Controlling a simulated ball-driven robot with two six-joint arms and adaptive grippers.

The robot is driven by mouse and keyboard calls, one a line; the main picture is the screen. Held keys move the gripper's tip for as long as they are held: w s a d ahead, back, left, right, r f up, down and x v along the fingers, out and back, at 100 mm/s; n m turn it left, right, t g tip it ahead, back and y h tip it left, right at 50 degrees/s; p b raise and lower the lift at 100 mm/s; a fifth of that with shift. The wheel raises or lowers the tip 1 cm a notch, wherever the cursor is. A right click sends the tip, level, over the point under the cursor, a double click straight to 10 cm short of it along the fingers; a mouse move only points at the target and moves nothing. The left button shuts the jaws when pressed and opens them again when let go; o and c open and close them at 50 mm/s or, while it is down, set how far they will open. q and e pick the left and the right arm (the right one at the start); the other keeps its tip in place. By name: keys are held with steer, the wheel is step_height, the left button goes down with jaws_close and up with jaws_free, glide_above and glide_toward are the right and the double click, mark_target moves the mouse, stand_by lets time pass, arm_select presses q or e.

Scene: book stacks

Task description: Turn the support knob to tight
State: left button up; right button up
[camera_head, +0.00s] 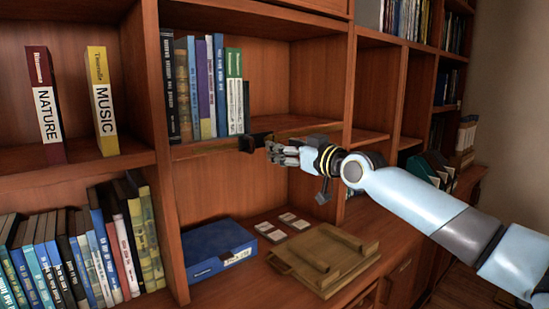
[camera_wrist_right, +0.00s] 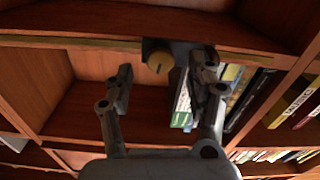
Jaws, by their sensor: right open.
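The support knob (camera_wrist_right: 160,62) is a round, dull yellow knob on a dark bracket (camera_wrist_right: 185,49) at a shelf's edge in the right wrist view. In the head view the dark bracket (camera_head: 256,140) shows at the front edge of the shelf under the upright books; the knob's face is not clear there. My right gripper (camera_head: 270,152) is open and empty just right of the bracket. In the wrist view my right gripper (camera_wrist_right: 165,70) has its fingers apart, with the knob seen between the tips. I see no contact. My left gripper is not in view.
Upright books (camera_head: 205,85) stand on the shelf above the bracket. A blue box (camera_head: 218,248), several small cards (camera_head: 285,222) and a wooden tray (camera_head: 325,255) lie on the lower surface. The compartment right of the books is empty.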

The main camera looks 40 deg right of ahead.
steer(key=shift+w+a+b, duration=0.15)
steer(key=shift+w+b, duration=0.2)
steer(key=shift+w, duration=1.8)
jaws_close()
steer(key=shift+m, duration=0.3)
steer(key=m+p, duration=0.2)
steer(key=m, duration=0.5)
steer(key=m+p, duration=0.2)
steer(key=m, duration=0.5)
steer(key=m+p, duration=0.2)
steer(key=m, duration=0.5)
steer(key=shift+a+r, duration=0.25)
steer(key=shift+r, duration=0.05)
